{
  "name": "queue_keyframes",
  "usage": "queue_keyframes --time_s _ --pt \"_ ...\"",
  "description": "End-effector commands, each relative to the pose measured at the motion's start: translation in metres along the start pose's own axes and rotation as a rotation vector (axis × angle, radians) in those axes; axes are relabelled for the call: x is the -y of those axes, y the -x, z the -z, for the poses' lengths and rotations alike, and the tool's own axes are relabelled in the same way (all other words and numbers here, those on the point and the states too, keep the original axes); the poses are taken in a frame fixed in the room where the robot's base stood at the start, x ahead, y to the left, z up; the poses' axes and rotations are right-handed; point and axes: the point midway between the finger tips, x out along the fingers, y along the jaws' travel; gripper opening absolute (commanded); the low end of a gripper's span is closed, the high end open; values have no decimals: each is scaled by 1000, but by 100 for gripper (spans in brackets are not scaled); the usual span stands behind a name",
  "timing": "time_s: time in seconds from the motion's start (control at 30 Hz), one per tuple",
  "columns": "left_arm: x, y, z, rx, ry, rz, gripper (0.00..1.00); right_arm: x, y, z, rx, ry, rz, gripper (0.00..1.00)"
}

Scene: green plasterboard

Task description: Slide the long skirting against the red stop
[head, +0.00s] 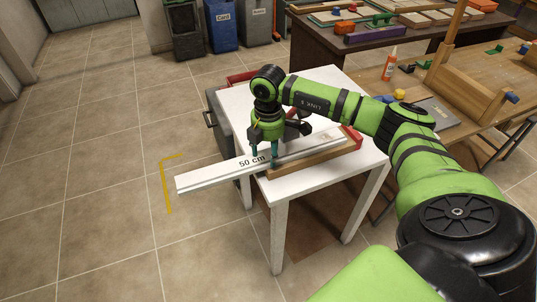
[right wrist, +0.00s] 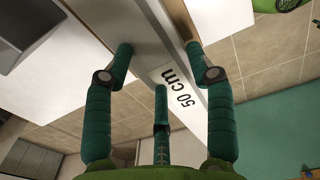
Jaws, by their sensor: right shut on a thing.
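The long skirting (head: 208,178) is a white strip marked "50 cm". It lies across the white table, and its left end juts out past the table's left edge. My right gripper (head: 263,158) is shut on it near that edge; in the right wrist view, my right gripper's green fingers (right wrist: 160,62) are on both sides of the skirting (right wrist: 150,40). The red stop (head: 353,137) is at the right end of a brown wooden rail (head: 312,158) that runs along the skirting's near side. Whether the skirting's far end touches the stop is unclear. My left gripper is out of view.
The white table (head: 240,105) has a red bin behind it and a dark cabinet at its left. A yellow corner mark (head: 166,185) is on the tiled floor beyond the skirting's left end. A cluttered wooden workbench (head: 455,85) stands at the right. Floor at left is clear.

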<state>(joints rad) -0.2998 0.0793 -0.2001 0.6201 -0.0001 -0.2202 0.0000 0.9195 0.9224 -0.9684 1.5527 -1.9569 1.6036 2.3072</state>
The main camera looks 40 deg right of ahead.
Motion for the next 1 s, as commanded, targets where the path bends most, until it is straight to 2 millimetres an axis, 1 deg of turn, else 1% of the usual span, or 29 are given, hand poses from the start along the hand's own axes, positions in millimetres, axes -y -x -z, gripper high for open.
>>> queue_keyframes --time_s 0.03,0.27,0.43,0.87,0.9,0.93,0.97,1.0 --pt "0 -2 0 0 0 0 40 8 -13 5 -6 7 25 0" --pt "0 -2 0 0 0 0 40 8 -14 4 -6 7 25 0" --pt "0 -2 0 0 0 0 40 8 -14 -1 -5 6 25 0" --pt "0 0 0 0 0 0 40 7 -14 -1 -4 5 25 0" --pt "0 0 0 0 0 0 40 7 -14 -1 -4 5 25 60" --pt "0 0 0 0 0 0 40 7 -14 -1 -4 4 25 72" --pt "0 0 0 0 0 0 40 7 -14 -1 -3 4 25 79" --pt "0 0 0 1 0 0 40 7 -14 -1 -2 5 25 79"
